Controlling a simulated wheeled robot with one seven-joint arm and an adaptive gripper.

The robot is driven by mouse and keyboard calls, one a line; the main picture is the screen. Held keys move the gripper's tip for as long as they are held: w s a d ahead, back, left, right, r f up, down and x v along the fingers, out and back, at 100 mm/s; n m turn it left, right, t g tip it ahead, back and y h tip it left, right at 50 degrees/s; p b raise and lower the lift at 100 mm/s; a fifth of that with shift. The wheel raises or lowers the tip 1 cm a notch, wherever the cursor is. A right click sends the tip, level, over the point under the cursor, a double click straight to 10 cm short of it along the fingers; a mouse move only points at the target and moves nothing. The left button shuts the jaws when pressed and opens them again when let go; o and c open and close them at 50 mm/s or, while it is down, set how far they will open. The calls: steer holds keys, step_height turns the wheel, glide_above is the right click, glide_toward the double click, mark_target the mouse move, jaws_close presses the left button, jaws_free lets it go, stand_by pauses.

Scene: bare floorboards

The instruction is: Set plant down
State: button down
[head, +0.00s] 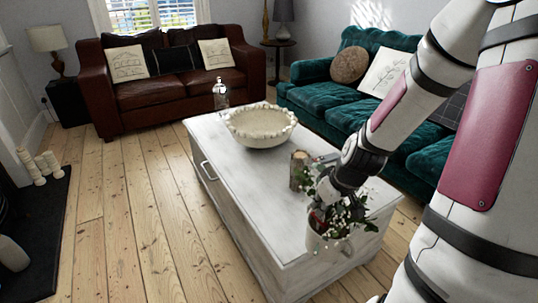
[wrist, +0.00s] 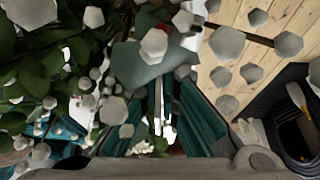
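The plant (head: 324,190), with green leaves, white flowers and a bit of red, is in a pale pot (head: 334,240). The pot shows across the near edge of the white coffee table (head: 245,190) and reaches below that edge in the picture, so it appears held up. My gripper (head: 338,190) is at the plant, with its fingers hidden among the leaves; it seems shut on the plant. In the wrist view, leaves (wrist: 35,75) and white blossoms close to the camera cover much of the picture and hide the fingertips.
On the table are a white scalloped bowl (head: 260,128), a glass bottle (head: 220,95) and a wooden cylinder (head: 299,170) near the plant. The tabletop's left front part is clear. A teal sofa (head: 330,95) and a brown sofa (head: 150,90) stand behind. Floorboards lie open at left.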

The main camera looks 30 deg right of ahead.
steer(key=shift+w+d+f, duration=0.15)
steer(key=w+d+f+b, duration=0.1)
steer(key=w+f+b, duration=0.1)
steer(key=w, duration=0.5)
steer(key=w+d+f+b, duration=0.1)
steer(key=w+f+b, duration=0.1)
steer(key=w+b, duration=0.3)
steer(key=shift+w+f, duration=0.4)
steer(key=shift+w, duration=1.35)
steer(key=shift+f+b, duration=0.1)
steer(key=shift+b, duration=0.2)
steer(key=c, duration=2.2)
jaws_free()
steer(key=shift+s+f, duration=0.1)
steer(key=shift+f, duration=0.05)
steer(key=o, duration=0.4)
